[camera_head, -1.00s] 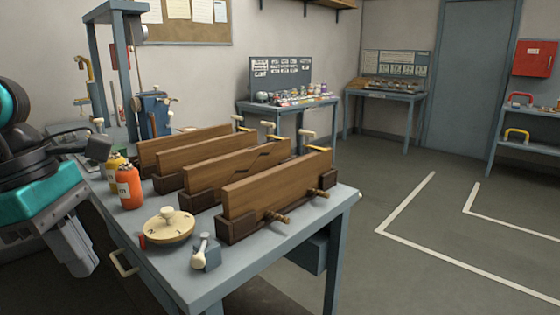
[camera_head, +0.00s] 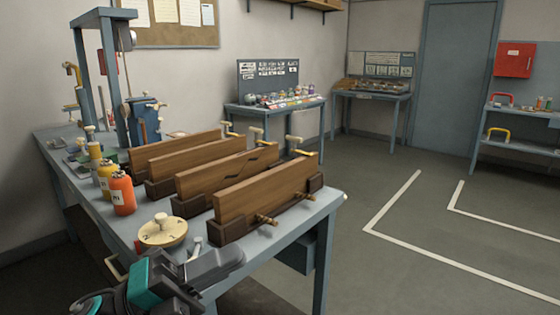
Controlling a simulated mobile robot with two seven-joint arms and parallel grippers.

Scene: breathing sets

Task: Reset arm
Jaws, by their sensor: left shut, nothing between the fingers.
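My left arm, black and grey with a teal band, comes in at the bottom left. Its left gripper (camera_head: 226,258) points right, in front of the near corner of the grey-blue workbench (camera_head: 285,232), and is shut with nothing in it. It hides part of the bench's near end and most of the small lever block there. Just behind it is a round cream dial (camera_head: 163,232) with a knob. My right gripper is not in view.
Several wooden boards in dark clamps, the nearest board (camera_head: 262,196) included, stand across the bench. An orange bottle (camera_head: 123,194) and a yellow bottle (camera_head: 106,180) stand at the left. Open floor (camera_head: 400,275) with white lines lies at the right.

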